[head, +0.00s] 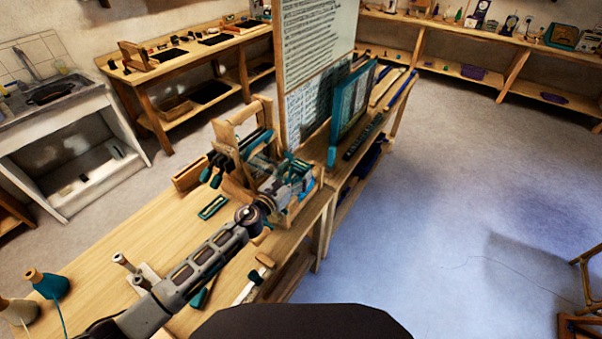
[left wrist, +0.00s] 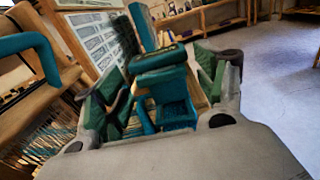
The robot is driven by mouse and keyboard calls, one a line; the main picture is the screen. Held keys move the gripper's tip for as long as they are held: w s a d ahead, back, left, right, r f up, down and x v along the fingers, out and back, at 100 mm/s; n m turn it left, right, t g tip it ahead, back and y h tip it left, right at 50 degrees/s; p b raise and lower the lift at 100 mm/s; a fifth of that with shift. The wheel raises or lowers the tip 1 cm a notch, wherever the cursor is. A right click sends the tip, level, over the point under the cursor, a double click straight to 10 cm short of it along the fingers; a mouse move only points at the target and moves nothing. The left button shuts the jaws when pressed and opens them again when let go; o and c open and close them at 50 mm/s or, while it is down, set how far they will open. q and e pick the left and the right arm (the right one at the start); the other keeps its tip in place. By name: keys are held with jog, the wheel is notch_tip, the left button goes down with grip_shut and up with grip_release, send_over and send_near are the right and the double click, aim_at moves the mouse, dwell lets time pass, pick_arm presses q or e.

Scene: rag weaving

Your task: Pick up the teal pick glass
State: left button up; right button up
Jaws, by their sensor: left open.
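A teal piece that looks like the pick glass (left wrist: 160,58) stands between my left gripper's fingers in the left wrist view. It has an upright teal plate and a small dark, gold-marked part. My left gripper (left wrist: 158,82) is open, with a green-padded finger on either side; I cannot tell whether either touches the piece. In the head view my left gripper (head: 288,187) is over a wooden box (head: 305,209) at the bench's right edge, beside the loom. There the gripper hides much of the box's contents, and I cannot single out the pick glass. My right gripper is not in view.
A wooden loom (head: 235,155) with teal parts stands just left of my left gripper. A text board (head: 316,40) and a teal upright frame (head: 350,100) stand behind. A teal comb-like piece (head: 213,207) lies on the bench. Floor to the right is open.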

aim_at(301, 167)
pick_arm(q)
jog(key=shift+x, duration=1.65)
jog(key=c, duration=1)
jog(key=shift+r, duration=0.2)
jog(key=shift+r+p, duration=2.45)
jog(key=shift+r, duration=1.45)
jog(key=shift+r+p, duration=0.3)
jog(key=shift+r, duration=0.6)
